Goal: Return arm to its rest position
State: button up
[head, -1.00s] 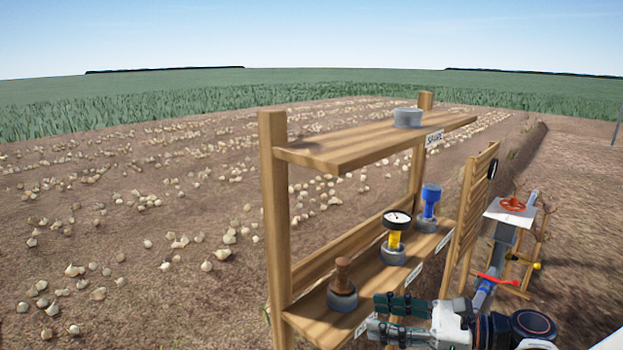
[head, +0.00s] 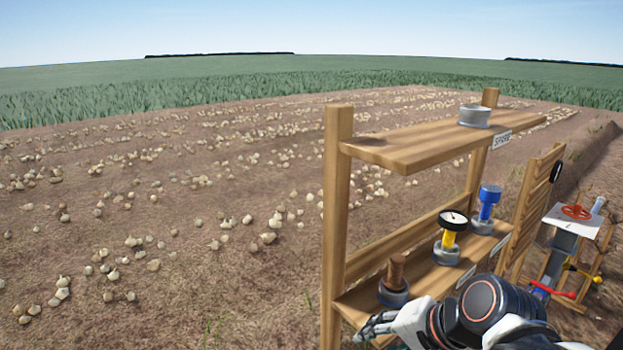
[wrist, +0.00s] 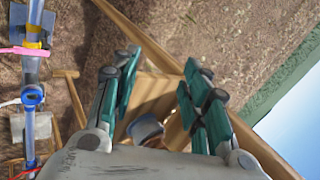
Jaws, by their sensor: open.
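My gripper (wrist: 160,95) is open in the wrist view, its two green-padded fingers apart with nothing held between them. A brown wooden-handled tool (head: 395,280) stands in a grey cup on the lower shelf, close to my wrist. A yellow gauge (head: 449,238) and a blue tool (head: 487,208) stand farther along that shelf.
An empty grey cup (head: 473,115) sits on the top shelf. Open soil with scattered onions (head: 130,243) lies to the left.

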jog(key=s+d+r+n+t+h, duration=0.1)
jog(key=s+d+r+n+h, duration=0.1)
jog(key=s+d+n+h, duration=0.2)
jog(key=s+d+n, duration=0.2)
jog(key=d+n, duration=0.1)
jog(key=shift+r+n+t+h+b, duration=0.2)
jog(key=shift+n+t+h+b, duration=0.2)
